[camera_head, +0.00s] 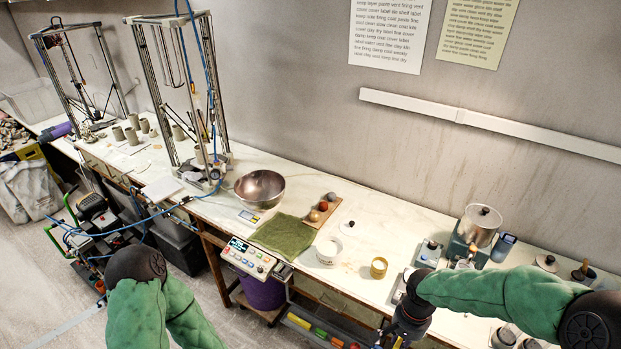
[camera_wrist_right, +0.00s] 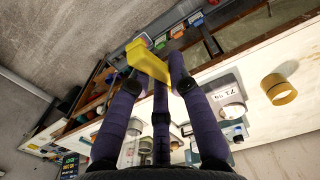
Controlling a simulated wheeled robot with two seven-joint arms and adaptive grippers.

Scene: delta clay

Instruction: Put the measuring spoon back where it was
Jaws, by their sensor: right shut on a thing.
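The yellow measuring spoon (camera_wrist_right: 148,60) is between the dark fingertips of my right gripper (camera_wrist_right: 160,82) in the right wrist view. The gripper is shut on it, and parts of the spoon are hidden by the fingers.
A brass-coloured cup (camera_head: 378,267), a white tub (camera_head: 328,251) and a green cloth (camera_head: 282,235) are on the bench. A metal bowl (camera_head: 260,188) stands farther left. A metal pot (camera_head: 478,226) stands at right. Colourful items (camera_head: 320,327) lie in an open tray below the bench.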

